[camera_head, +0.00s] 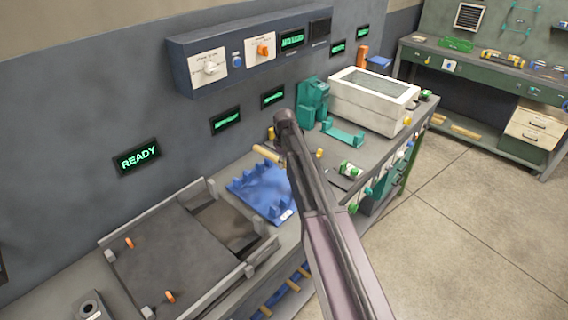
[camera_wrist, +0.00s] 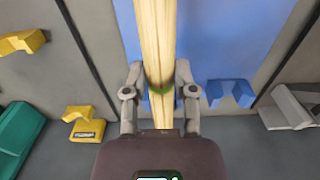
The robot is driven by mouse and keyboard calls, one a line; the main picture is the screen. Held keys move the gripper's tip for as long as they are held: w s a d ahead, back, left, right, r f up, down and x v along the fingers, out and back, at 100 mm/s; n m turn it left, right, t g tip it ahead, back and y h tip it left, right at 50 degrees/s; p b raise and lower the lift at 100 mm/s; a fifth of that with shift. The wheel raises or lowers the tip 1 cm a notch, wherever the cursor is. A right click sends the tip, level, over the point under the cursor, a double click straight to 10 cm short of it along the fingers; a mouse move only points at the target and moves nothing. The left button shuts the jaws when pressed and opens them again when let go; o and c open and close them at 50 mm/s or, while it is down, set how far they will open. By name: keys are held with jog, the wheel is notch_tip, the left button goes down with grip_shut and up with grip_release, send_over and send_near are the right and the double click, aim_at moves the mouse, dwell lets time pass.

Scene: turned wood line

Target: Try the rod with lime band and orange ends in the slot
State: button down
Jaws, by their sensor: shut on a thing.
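My gripper (camera_wrist: 159,88) is shut on a pale wooden rod (camera_wrist: 156,35) in the wrist view. A greenish band shows faintly on the rod between the fingers. The rod runs up and down the picture, above the blue rack (camera_wrist: 222,40); both its ends are out of view or hidden, so I cannot see their colour. In the head view a pale length of wood (camera_head: 268,153), apparently this rod, sticks out left of my arm over the blue rack (camera_head: 250,190). My arm hides the gripper there. I cannot make out the slot.
Yellow supports (camera_wrist: 84,122) and a teal part (camera_wrist: 18,128) stand left of the rod; a grey bracket (camera_wrist: 290,108) is right. In the head view, a grey tray-like fixture (camera_head: 170,275) lies front left, and a white box machine (camera_head: 372,100) and teal holder (camera_head: 313,98) stand behind.

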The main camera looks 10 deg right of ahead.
jog(key=shift+f+b, duration=1.55)
jog(key=shift+f, duration=0.25)
jog(key=shift+c, duration=1.7)
grip_release()
jog(key=shift+r, duration=0.1)
